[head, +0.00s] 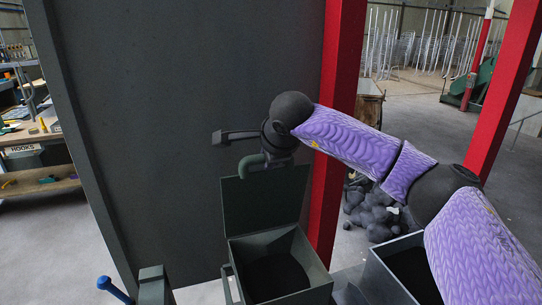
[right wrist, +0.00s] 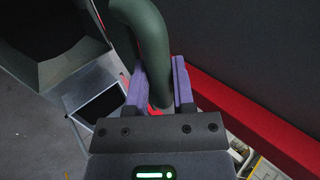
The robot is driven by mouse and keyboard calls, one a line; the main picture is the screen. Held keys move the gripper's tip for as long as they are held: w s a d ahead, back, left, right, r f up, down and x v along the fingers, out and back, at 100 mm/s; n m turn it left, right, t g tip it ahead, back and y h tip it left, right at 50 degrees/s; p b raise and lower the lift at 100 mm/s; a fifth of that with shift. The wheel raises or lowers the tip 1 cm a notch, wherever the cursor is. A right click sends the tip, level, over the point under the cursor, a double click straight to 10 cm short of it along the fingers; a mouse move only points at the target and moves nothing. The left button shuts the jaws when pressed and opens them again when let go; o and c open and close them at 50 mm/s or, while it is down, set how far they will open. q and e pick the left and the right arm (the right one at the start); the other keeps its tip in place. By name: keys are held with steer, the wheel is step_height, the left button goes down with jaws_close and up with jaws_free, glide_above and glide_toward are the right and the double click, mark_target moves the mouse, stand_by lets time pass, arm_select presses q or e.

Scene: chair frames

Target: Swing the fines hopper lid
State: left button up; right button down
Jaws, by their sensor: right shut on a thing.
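The fines hopper (head: 310,258) is a grey-green square box in the lower middle of the head view, with a dark inside. Its lid (head: 262,203) stands about upright at the far rim, so the box is open. A curved green tube handle (head: 246,164) is at the lid's top edge. My right gripper (head: 272,153) is at this handle, its fingers largely hidden in the head view. In the right wrist view, the purple fingers of my right gripper (right wrist: 160,88) are shut on the thick green handle (right wrist: 147,35). My left gripper is not in view.
A second open bin (head: 373,277) stands right of the hopper, under my right arm. A dark panel (head: 180,100) and a red post (head: 345,110) rise close behind the lid. A blue-handled lever (head: 114,290) is at lower left. Dark lumps (head: 370,212) lie behind the post.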

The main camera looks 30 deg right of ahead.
steer(key=shift+w+d+r+p, duration=0.1)
steer(key=shift+w+r+p, duration=0.1)
steer(key=shift+w+p, duration=0.2)
steer(key=w+p, duration=0.1)
steer(key=w, duration=0.1)
steer(key=w+d+p, duration=0.1)
steer(key=w+p, duration=0.1)
steer(key=shift+w+f, duration=0.15)
steer(key=shift+w, duration=0.15)
